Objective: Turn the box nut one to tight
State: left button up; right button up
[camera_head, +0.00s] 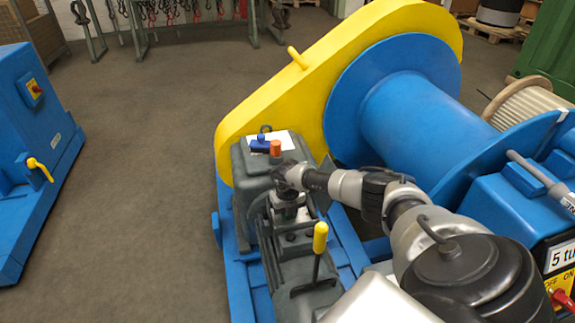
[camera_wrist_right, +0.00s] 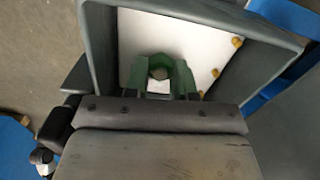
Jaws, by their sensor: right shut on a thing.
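My right gripper (camera_head: 281,180) reaches down over the grey box (camera_head: 240,165) in the head view; its fingertips are hard to make out there. In the right wrist view its green jaws (camera_wrist_right: 160,80) are shut around a dull, nut-like piece (camera_wrist_right: 158,73), above a white plate (camera_wrist_right: 140,40). I take this piece for the box nut; its thread and how far it is screwed in are hidden. Several brass-coloured nuts, one of them a far-corner nut (camera_wrist_right: 238,42), sit along the plate's right side. My left gripper is not in view.
A yellow chain guard (camera_head: 262,100) and a blue drum (camera_head: 400,115) stand right behind the box. An orange cap (camera_head: 275,147) and a blue item (camera_head: 259,146) are on top of the box. A yellow-knobbed lever (camera_head: 320,240) rises in front.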

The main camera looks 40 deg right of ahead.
jog(key=shift+w+d+r, duration=0.1)
jog(key=shift+d+r, duration=0.05)
jog(key=shift+r, duration=0.05)
jog(key=o, duration=0.7)
jog(key=shift+o, duration=1.1)
jog(key=shift+f, duration=0.1)
jog(key=shift+r, duration=0.2)
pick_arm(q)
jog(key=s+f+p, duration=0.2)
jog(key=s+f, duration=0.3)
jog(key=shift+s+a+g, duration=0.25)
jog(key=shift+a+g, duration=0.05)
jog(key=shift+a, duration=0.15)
pick_arm(e)
notch_tip(320, 180, up, 10)
jog(key=shift+r, duration=0.2)
